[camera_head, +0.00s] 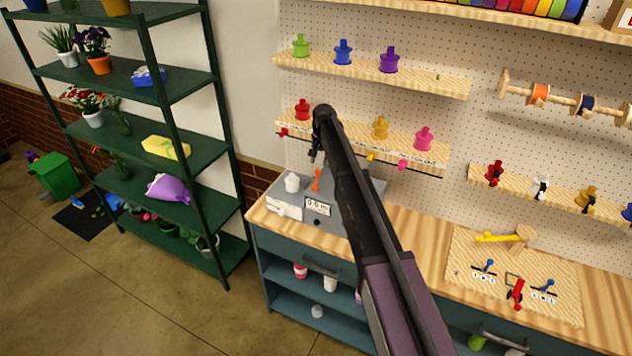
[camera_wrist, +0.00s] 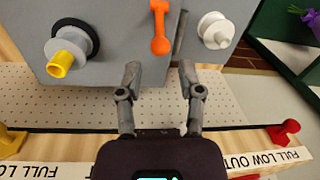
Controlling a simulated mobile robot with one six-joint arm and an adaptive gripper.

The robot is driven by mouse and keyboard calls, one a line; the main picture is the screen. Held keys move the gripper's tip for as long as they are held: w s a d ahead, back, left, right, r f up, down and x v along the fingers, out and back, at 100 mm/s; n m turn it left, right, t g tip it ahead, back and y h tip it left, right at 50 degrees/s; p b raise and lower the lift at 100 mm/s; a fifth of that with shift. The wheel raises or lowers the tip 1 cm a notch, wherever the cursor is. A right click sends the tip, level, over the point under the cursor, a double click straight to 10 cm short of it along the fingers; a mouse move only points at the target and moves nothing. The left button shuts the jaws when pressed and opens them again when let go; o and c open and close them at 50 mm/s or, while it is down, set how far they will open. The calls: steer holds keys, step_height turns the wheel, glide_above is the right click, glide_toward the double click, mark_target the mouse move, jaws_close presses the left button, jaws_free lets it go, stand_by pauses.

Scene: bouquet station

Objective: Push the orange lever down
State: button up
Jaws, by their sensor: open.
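The orange lever (camera_head: 316,180) sticks up from the grey machine (camera_head: 340,222) at the left end of the workbench. In the wrist view the orange lever (camera_wrist: 160,30) is at the top middle, its round end pointing toward my gripper (camera_wrist: 160,72). The two fingers are spread apart with nothing between them. The lever lies just beyond the fingertips, roughly centred between them, and no contact shows. In the head view my gripper (camera_head: 314,154) is above the lever, partly hidden by my own arm, which also covers part of the machine.
A white knob (camera_wrist: 215,30) and a yellow knob (camera_wrist: 66,62) flank the lever on the machine. Shelves on the pegboard behind hold coloured knobs, including a red one (camera_head: 302,110). A green shelving rack (camera_head: 215,140) stands left. A wooden board (camera_head: 470,260) with levers lies right.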

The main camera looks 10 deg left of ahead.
mark_target(317, 174)
steer(key=shift+a+f+b, duration=0.2)
steer(key=shift+f+b, duration=1.6)
steer(key=shift+f, duration=0.2)
steer(key=shift+a+f+b, duration=0.15)
steer(key=shift+f+b, duration=1.65)
steer(key=shift+f, duration=0.15)
jaws_close()
steer(key=shift+w+a, duration=0.1)
steer(key=shift+w, duration=0.05)
